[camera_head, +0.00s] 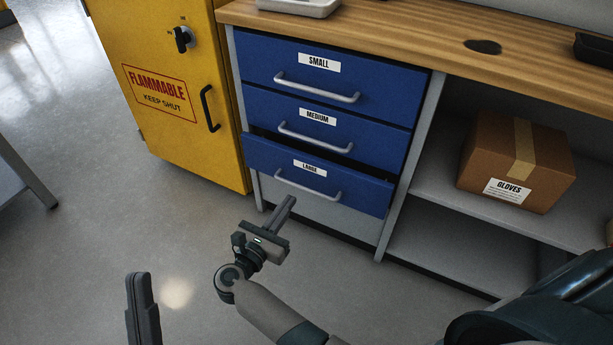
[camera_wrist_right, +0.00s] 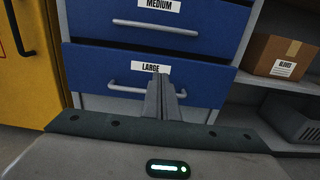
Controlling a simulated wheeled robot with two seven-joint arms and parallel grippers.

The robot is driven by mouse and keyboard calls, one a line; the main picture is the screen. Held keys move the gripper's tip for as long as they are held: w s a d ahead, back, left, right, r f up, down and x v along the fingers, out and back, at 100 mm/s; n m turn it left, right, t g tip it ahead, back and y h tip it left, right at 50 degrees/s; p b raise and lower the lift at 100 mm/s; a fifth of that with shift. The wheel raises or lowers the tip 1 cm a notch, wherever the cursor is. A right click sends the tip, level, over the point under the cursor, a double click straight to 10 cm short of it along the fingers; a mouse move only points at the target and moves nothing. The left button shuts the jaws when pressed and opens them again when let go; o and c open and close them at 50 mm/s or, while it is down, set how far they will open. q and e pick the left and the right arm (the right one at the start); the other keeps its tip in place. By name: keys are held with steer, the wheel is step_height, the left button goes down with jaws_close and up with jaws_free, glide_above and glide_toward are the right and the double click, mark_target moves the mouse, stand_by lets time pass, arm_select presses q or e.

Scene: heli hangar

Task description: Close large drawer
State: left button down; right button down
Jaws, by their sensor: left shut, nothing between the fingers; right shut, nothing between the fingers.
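The blue large drawer (camera_head: 345,190) is the lowest of the blue drawers and sticks out a little from the cabinet, its front standing proud of the medium drawer (camera_head: 370,140). Its grey bar handle (camera_head: 308,188) runs across the front. It also shows in the right wrist view (camera_wrist_right: 205,82). My right gripper (camera_head: 287,203) is shut and empty, its fingertips in front of the large drawer near the left part of the handle; whether they touch it, I cannot tell. My left gripper (camera_head: 138,278) is shut and empty, low over the floor at the left.
The small drawer (camera_head: 385,75) and the medium drawer look closed. A yellow flammable cabinet (camera_head: 180,90) stands left of the drawers. A gloves box (camera_head: 515,165) sits on the shelf at right. A wooden worktop (camera_head: 420,40) lies above. The floor in front is clear.

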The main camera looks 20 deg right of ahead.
steer(key=shift+w+d, duration=0.1)
glide_toward(316, 163)
steer(key=x, duration=0.5)
steer(key=shift+d+b, duration=0.25)
steer(key=shift+b, duration=0.15)
arm_select(q)
steer(key=shift+a+r+t+h, duration=0.15)
steer(key=shift+a+r+t, duration=0.15)
steer(key=shift+r, duration=0.2)
steer(key=shift+a+r+t+h, duration=0.15)
steer(key=shift+a+r+t, duration=0.15)
steer(key=shift+r, duration=0.15)
arm_select(e)
steer(key=shift+w+d, duration=0.35)
steer(key=shift+d, duration=0.1)
arm_select(q)
steer(key=shift+f, duration=0.2)
